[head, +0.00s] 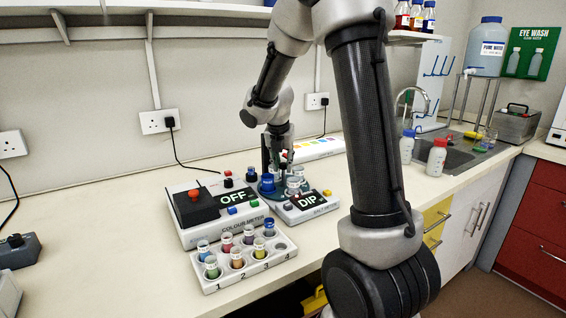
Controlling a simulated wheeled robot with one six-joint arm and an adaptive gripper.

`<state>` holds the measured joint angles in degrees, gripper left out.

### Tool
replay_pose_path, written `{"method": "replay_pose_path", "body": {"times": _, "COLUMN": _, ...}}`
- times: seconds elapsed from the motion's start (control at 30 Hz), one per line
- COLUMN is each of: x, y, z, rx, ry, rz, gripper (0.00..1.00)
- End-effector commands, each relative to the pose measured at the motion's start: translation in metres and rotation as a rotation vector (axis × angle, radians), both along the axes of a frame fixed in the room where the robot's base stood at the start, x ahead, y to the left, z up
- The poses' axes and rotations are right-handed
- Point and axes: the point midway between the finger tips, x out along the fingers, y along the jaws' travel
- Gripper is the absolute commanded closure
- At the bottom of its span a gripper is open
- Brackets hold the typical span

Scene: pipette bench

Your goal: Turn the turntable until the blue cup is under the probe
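The turntable (278,194) is a small blue disc beside the meter marked DIP, in the middle of the bench. A few pale cups (293,184) stand on it. A blue piece (267,183) shows at its left front; I cannot tell whether it is the blue cup or part of the turntable. My gripper (274,166) points down right over the turntable and hides part of it. Its fingers are dark and small here, so I cannot tell whether they are open or touching anything. I cannot make out the probe clearly behind the gripper.
The colour meter (225,208), reading OFF, stands left of the turntable. The DIP meter (312,205) is at its right. A white rack (243,270) with several coloured cups is in front. Bottles (437,157) stand by the sink.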

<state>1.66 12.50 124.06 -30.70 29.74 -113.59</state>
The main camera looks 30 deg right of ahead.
Motion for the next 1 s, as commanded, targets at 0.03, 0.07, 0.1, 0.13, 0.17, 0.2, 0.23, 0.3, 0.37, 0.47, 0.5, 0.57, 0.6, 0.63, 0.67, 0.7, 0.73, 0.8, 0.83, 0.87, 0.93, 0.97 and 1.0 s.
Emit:
{"method": "replay_pose_path", "body": {"times": 0.03, "x": 0.0, "y": 0.0, "z": 0.0001, "rx": 0.0, "ry": 0.0, "rz": 0.0, "gripper": 0.88}}
{"method": "replay_pose_path", "body": {"times": 0.07, "x": 0.0, "y": 0.0, "z": 0.0001, "rx": 0.0, "ry": 0.0, "rz": 0.0, "gripper": 0.93}}
{"method": "replay_pose_path", "body": {"times": 0.1, "x": 0.0, "y": 0.0001, "z": 0.0002, "rx": 0.0, "ry": 0.0, "rz": 0.0, "gripper": 1.0}}
{"method": "replay_pose_path", "body": {"times": 0.13, "x": -0.0001, "y": 0.0001, "z": 0.0002, "rx": 0.0, "ry": 0.0, "rz": 0.0, "gripper": 1.0}}
{"method": "replay_pose_path", "body": {"times": 0.17, "x": -0.0001, "y": 0.0001, "z": 0.0002, "rx": 0.0, "ry": 0.0, "rz": 0.0, "gripper": 1.0}}
{"method": "replay_pose_path", "body": {"times": 0.2, "x": 0.0, "y": 0.0001, "z": 0.0002, "rx": 0.0, "ry": 0.0, "rz": 0.0, "gripper": 1.0}}
{"method": "replay_pose_path", "body": {"times": 0.23, "x": 0.0, "y": 0.0001, "z": 0.0002, "rx": 0.0, "ry": 0.0, "rz": 0.0, "gripper": 1.0}}
{"method": "replay_pose_path", "body": {"times": 0.3, "x": 0.0, "y": 0.0001, "z": 0.0002, "rx": 0.0, "ry": 0.0, "rz": -0.001, "gripper": 1.0}}
{"method": "replay_pose_path", "body": {"times": 0.37, "x": 0.0001, "y": 0.0002, "z": 0.0002, "rx": 0.0, "ry": 0.0, "rz": -0.004, "gripper": 1.0}}
{"method": "replay_pose_path", "body": {"times": 0.47, "x": 0.0002, "y": 0.0004, "z": 0.0003, "rx": 0.0, "ry": 0.0, "rz": -0.014, "gripper": 1.0}}
{"method": "replay_pose_path", "body": {"times": 0.5, "x": 0.0002, "y": 0.0005, "z": 0.0001, "rx": 0.0, "ry": 0.0, "rz": -0.019, "gripper": 1.0}}
{"method": "replay_pose_path", "body": {"times": 0.57, "x": 0.0003, "y": 0.0007, "z": 0.0001, "rx": 0.001, "ry": -0.001, "rz": -0.033, "gripper": 1.0}}
{"method": "replay_pose_path", "body": {"times": 0.6, "x": 0.0004, "y": 0.0008, "z": 0.0001, "rx": 0.001, "ry": 0.0, "rz": -0.043, "gripper": 1.0}}
{"method": "replay_pose_path", "body": {"times": 0.63, "x": 0.0003, "y": 0.0008, "z": 0.0001, "rx": 0.001, "ry": 0.001, "rz": -0.052, "gripper": 1.0}}
{"method": "replay_pose_path", "body": {"times": 0.67, "x": 0.0003, "y": 0.0008, "z": 0.0001, "rx": 0.001, "ry": 0.001, "rz": -0.063, "gripper": 1.0}}
{"method": "replay_pose_path", "body": {"times": 0.7, "x": 0.0005, "y": 0.0009, "z": 0.0002, "rx": 0.001, "ry": 0.001, "rz": -0.076, "gripper": 1.0}}
{"method": "replay_pose_path", "body": {"times": 0.73, "x": 0.0007, "y": 0.001, "z": 0.0002, "rx": 0.0, "ry": 0.0, "rz": -0.087, "gripper": 1.0}}
{"method": "replay_pose_path", "body": {"times": 0.8, "x": 0.001, "y": 0.0011, "z": 0.0004, "rx": 0.0, "ry": 0.0, "rz": -0.118, "gripper": 1.0}}
{"method": "replay_pose_path", "body": {"times": 0.83, "x": 0.0011, "y": 0.001, "z": 0.0006, "rx": 0.0, "ry": 0.0, "rz": -0.131, "gripper": 1.0}}
{"method": "replay_pose_path", "body": {"times": 0.87, "x": 0.0012, "y": 0.001, "z": 0.0006, "rx": 0.0, "ry": 0.0, "rz": -0.146, "gripper": 1.0}}
{"method": "replay_pose_path", "body": {"times": 0.93, "x": 0.0017, "y": 0.0012, "z": 0.0006, "rx": 0.001, "ry": -0.001, "rz": -0.18, "gripper": 1.0}}
{"method": "replay_pose_path", "body": {"times": 0.97, "x": 0.0016, "y": 0.0012, "z": 0.0005, "rx": 0.0, "ry": 0.0, "rz": -0.197, "gripper": 1.0}}
{"method": "replay_pose_path", "body": {"times": 1.0, "x": 0.0016, "y": 0.0013, "z": 0.0003, "rx": 0.0, "ry": 0.0, "rz": -0.217, "gripper": 1.0}}
